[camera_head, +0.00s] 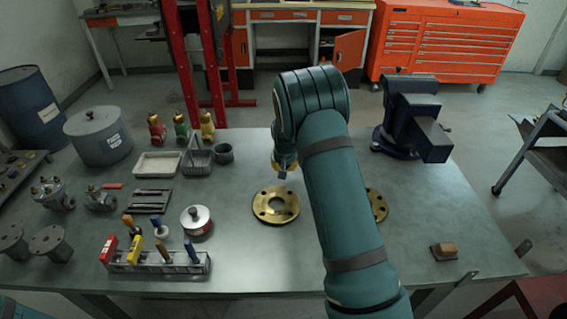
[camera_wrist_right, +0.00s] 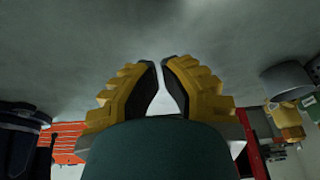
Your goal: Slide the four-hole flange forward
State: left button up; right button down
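My left gripper is out of view.
A dark vise (camera_head: 405,118) stands at the back right. A grey cup (camera_head: 224,154), a caddy (camera_head: 198,160) and bottles (camera_head: 181,129) stand left of the right gripper. The table right of the arm is mostly clear.

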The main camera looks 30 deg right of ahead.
aim_at(284, 183)
jog(key=b+x, duration=0.1)
jog(key=x, duration=0.4)
jog(key=s+a, duration=0.1)
jog(key=s, duration=0.2)
jog(key=shift+a+r, duration=0.2)
jog(key=shift+a, duration=0.2)
jog(key=shift+s+a+f, duration=0.1)
jog(key=shift+s, duration=0.1)
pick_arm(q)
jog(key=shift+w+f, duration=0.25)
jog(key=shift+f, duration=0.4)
pick_arm(e)
jog(key=shift+s, duration=0.1)
